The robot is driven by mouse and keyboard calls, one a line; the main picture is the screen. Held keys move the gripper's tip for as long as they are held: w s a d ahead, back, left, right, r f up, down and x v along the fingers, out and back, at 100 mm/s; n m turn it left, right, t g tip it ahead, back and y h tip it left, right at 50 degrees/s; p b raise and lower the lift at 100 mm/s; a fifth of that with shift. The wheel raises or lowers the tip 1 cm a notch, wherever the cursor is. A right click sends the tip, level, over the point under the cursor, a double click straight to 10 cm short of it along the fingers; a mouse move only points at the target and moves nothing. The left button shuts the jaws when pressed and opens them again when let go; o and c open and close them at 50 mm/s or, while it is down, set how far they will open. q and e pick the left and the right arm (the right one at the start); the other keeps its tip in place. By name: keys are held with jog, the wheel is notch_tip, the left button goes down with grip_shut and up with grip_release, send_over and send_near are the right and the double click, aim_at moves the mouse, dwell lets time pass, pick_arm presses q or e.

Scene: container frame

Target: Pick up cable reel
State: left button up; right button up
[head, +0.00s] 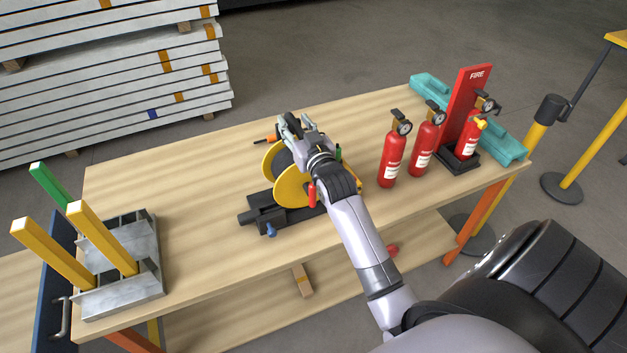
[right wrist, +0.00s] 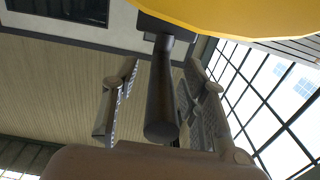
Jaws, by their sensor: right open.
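The cable reel (head: 291,188) has yellow discs and a dark drum. It sits in a black stand (head: 262,212) on the wooden workbench (head: 200,215). My right gripper (head: 291,126) is over the top of the reel and hides part of it. In the right wrist view the right gripper (right wrist: 162,68) is open. A dark cylindrical bar (right wrist: 161,100) lies between its fingers, with a gap visible on both sides. The yellow disc (right wrist: 235,14) shows along the top of that view. My left gripper is not in view.
Red fire extinguishers (head: 392,158) and a red FIRE stand (head: 470,100) are to the right, with a teal piece (head: 431,86) behind. A grey metal holder (head: 125,295) with upright yellow bars is at the left. The bench between holder and reel is clear.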

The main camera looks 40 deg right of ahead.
jog(key=shift+s, duration=0.1)
jog(key=shift+c, duration=0.5)
grip_shut()
dwell(0.4)
jog(key=shift+r, duration=0.35)
